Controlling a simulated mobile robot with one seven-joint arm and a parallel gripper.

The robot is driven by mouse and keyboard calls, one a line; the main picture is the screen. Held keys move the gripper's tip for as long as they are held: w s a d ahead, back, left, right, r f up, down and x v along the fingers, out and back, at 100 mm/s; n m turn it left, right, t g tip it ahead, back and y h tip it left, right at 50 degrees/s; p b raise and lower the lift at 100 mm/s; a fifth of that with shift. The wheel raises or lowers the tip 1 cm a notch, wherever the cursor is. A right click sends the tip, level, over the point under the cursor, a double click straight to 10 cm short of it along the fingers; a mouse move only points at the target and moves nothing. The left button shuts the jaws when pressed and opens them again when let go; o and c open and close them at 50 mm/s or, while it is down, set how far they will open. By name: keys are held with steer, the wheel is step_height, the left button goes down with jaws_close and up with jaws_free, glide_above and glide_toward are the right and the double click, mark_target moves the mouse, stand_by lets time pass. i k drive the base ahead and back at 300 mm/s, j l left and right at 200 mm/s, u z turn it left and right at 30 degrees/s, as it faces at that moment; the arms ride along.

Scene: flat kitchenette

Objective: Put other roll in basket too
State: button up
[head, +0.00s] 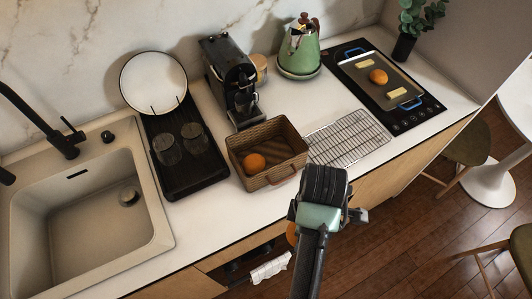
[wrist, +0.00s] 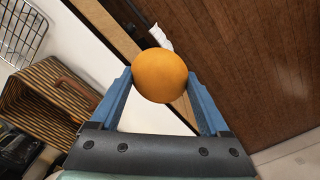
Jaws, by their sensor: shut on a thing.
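My gripper (wrist: 160,80) is shut on a round orange-brown roll (wrist: 160,75), one finger on each side of it. In the head view only an edge of this roll (head: 292,234) shows beside my arm, in front of the counter edge; the fingers are hidden there. The brown striped basket (head: 297,166) stands on the counter, with one roll (head: 255,162) inside. In the wrist view the basket (wrist: 45,100) is to the left, apart from the held roll. Another round roll (head: 378,76) lies on the tray on the cooktop.
A wire rack (head: 348,137) is right of the basket. A coffee machine (head: 230,82) stands behind it, and a dark drying tray (head: 182,185) with two glasses is to its left. A green kettle (head: 299,50), a cooktop (head: 430,113) and a sink (head: 90,225) are farther along.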

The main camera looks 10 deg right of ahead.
mark_target(279, 155)
steer(key=i, duration=0.9)
